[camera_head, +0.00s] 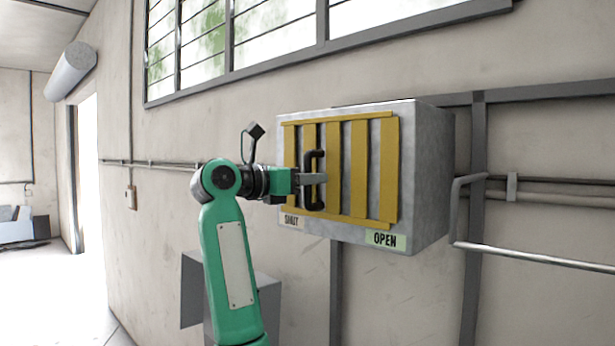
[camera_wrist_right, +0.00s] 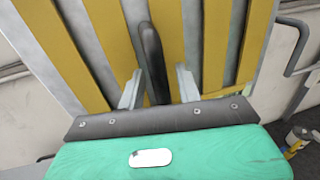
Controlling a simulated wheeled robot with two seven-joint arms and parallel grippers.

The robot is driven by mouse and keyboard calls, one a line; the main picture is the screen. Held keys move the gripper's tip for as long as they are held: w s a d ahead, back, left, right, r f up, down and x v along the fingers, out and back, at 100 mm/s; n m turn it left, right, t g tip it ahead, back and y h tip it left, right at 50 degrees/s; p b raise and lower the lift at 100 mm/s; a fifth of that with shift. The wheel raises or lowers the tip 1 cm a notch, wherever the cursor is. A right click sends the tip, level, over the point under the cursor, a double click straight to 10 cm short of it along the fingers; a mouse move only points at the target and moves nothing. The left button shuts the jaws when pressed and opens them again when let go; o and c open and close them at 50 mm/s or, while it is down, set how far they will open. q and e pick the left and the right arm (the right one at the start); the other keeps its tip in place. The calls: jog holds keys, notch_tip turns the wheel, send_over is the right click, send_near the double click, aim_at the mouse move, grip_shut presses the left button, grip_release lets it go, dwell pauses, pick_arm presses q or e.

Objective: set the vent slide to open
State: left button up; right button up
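The vent slide (camera_head: 360,165) is a yellow slatted plate on the front of a grey metal box (camera_head: 428,180) on the wall. Its black upright handle (camera_head: 318,165) is on the left part of the slats; it also shows in the right wrist view (camera_wrist_right: 151,55). A SHUT label (camera_head: 291,221) is at the lower left of the box and a green OPEN label (camera_head: 385,240) at the lower right. My right gripper (camera_head: 316,180) is at the handle. In the wrist view its fingers (camera_wrist_right: 158,88) stand apart on either side of the handle, with gaps visible. My left gripper is out of view.
A grey bent rail (camera_head: 535,257) sticks out from the wall right of the box. A grey cabinet (camera_head: 262,300) stands behind my right arm, below the box. Barred windows (camera_head: 270,40) are above.

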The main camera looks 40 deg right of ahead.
aim_at(340, 177)
grip_shut()
jog(key=shift+s+f+b, duration=0.1)
jog(key=shift+s+b, duration=0.2)
jog(key=shift+b, duration=0.15)
jog(key=shift+s+b, duration=1)
jog(key=shift+s, duration=0.25)
jog(key=shift+s+d, duration=0.1)
jog(key=shift+s, duration=0.15)
jog(key=shift+w, duration=0.15)
jog(key=shift+c, duration=1.4)
grip_release()
jog(key=shift+o, duration=1.4)
jog(key=shift+s, duration=0.3)
